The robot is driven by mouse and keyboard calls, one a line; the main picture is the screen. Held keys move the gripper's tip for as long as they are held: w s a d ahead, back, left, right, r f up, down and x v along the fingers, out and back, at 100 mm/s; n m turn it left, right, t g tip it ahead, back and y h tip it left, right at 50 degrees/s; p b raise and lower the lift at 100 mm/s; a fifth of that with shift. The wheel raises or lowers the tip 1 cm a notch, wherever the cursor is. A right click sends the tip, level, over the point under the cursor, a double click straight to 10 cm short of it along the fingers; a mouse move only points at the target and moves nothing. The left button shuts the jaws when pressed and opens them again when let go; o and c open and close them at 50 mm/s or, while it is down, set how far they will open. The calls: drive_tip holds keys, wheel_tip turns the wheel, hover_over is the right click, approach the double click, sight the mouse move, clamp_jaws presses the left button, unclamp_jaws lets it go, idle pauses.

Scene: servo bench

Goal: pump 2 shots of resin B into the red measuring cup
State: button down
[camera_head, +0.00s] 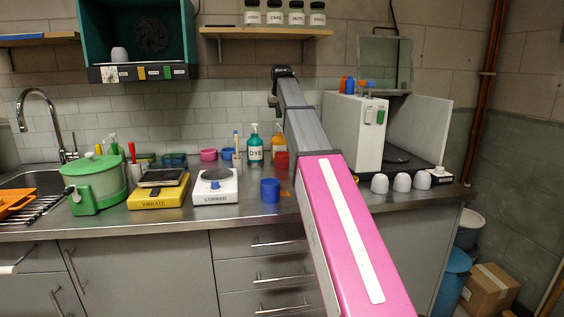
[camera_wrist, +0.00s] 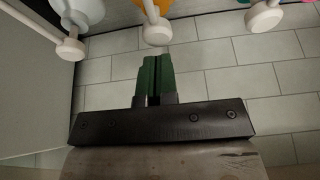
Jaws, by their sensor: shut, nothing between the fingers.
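The red measuring cup (camera_head: 282,161) stands on the bench, partly hidden by my arm. An orange pump bottle (camera_head: 279,141) stands just behind it, and a teal pump bottle marked DYE (camera_head: 255,148) is to its left. I cannot read a resin B label on any bottle. In the wrist view, three white pump heads show along the top: left (camera_wrist: 70,47), middle (camera_wrist: 156,32) over an orange bottle, and right (camera_wrist: 264,18) near a teal one. My gripper (camera_wrist: 157,57) has green fingers, shut and empty, with their tips close to the middle pump head in the picture; contact cannot be told.
A blue cup (camera_head: 270,190) stands in front, and a pink cup (camera_head: 208,155) is further left. A stirrer (camera_head: 216,190), a yellow vibrate unit (camera_head: 158,194) and a green pot (camera_head: 95,183) line the left. A white machine (camera_head: 353,130) stands right, with upturned white cups (camera_head: 402,182).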

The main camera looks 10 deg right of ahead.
drive_tip(key=shift+f, duration=0.3)
drive_tip(key=shift+f, duration=1.25)
drive_tip(key=shift+r, duration=1.55)
drive_tip(key=shift+f, duration=0.15)
drive_tip(key=shift+f, duration=1.4)
drive_tip(key=shift+r, duration=1.55)
